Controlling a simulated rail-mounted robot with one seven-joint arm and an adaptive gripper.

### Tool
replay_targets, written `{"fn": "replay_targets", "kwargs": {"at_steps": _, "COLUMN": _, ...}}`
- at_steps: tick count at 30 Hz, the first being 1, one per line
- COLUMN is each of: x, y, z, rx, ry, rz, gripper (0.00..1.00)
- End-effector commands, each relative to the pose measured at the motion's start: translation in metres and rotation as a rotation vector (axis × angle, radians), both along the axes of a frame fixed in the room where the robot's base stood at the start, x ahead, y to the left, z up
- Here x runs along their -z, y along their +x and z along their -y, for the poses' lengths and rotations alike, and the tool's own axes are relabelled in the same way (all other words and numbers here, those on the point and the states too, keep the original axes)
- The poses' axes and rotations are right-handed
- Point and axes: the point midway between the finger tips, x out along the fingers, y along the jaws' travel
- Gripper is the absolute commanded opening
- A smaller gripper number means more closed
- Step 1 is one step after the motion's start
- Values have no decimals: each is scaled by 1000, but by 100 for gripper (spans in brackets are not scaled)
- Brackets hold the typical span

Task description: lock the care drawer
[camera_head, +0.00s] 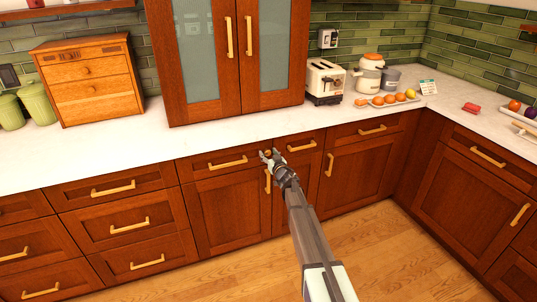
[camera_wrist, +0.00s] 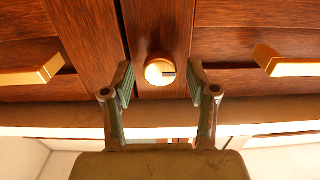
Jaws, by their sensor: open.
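A round brass lock knob (camera_wrist: 158,69) with a dark slot mark pointing right sits on a narrow wooden strip between two drawer fronts in the wrist view. My gripper (camera_wrist: 161,84) is open, with one finger on each side of the knob, apart from it. In the head view my gripper (camera_head: 268,155) is at the counter front, between a left drawer (camera_head: 205,167) and a right drawer (camera_head: 302,138). Both drawers look shut. No label shows which one is the care drawer. The gripper mostly hides the knob in the head view.
Brass bar handles (camera_wrist: 30,75) stick out left and right (camera_wrist: 283,62) of my fingers. The white counter (camera_head: 150,150) runs above the drawers. Wooden floor (camera_head: 390,260) is clear.

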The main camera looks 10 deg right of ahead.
Motion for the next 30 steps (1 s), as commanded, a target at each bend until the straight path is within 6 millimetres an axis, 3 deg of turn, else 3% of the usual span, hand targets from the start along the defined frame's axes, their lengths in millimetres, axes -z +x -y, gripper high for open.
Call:
{"fn": "replay_targets", "kwargs": {"at_steps": 9, "x": 0, "y": 3, "z": -1, "rx": 0, "ry": 0, "rz": 0, "gripper": 58}}
{"fn": "replay_targets", "kwargs": {"at_steps": 14, "x": 0, "y": 3, "z": -1, "rx": 0, "ry": 0, "rz": 0, "gripper": 2}}
{"fn": "replay_targets", "kwargs": {"at_steps": 30, "x": -5, "y": 4, "z": -10, "rx": -9, "ry": 89, "rz": -22, "gripper": 0}}
